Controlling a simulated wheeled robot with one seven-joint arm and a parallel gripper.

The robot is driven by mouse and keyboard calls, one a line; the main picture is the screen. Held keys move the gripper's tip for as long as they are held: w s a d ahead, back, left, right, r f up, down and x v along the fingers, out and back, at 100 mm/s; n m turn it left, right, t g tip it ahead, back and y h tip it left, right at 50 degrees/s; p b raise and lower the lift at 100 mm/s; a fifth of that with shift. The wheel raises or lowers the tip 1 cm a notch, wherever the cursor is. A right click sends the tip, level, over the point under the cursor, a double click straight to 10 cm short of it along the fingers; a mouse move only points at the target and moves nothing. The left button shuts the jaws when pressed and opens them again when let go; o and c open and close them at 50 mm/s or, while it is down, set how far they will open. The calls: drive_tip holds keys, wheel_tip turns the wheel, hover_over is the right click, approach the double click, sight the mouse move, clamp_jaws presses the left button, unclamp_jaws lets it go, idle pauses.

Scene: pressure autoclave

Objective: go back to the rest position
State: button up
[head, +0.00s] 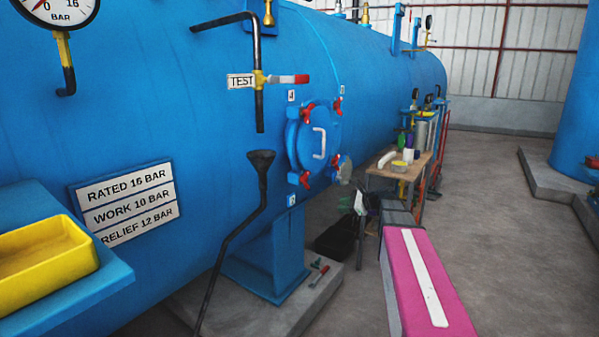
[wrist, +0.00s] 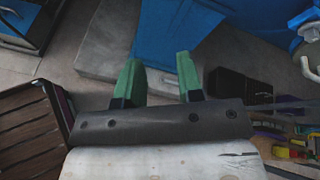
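My gripper (wrist: 158,75) shows in the wrist view with two green fingers on a dark bar. The fingers stand apart with nothing between them. The floor and a concrete plinth (wrist: 110,45) lie beyond the fingertips, and the fingers touch nothing that I can see. I cannot make out the fingers in the head view. The blue autoclave (head: 230,120) fills much of the head view. Its round hatch (head: 306,140) sits against the vessel wall, with red-handled clamps around it and a white handle on it.
A red-handled TEST valve (head: 288,79) is on a black pipe above a funnel (head: 261,160). A yellow bin (head: 40,290) sits on a blue shelf at the left. A cluttered workbench (head: 382,172) stands beyond the hatch. Open floor (head: 500,210) lies at the right.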

drive_tip(key=s+a+f+n+g+h, duration=0.1)
drive_tip(key=s+f+n+g+h, duration=0.5)
drive_tip(key=s+f+n+h, duration=0.5)
drive_tip(key=s+f+n, duration=0.8)
drive_tip(key=s+f, duration=0.2)
drive_tip(key=s, duration=0.3)
drive_tip(key=shift+s+a+f+g, duration=0.15)
drive_tip(key=shift+s+a+g, duration=0.2)
drive_tip(key=shift+a+g, duration=0.05)
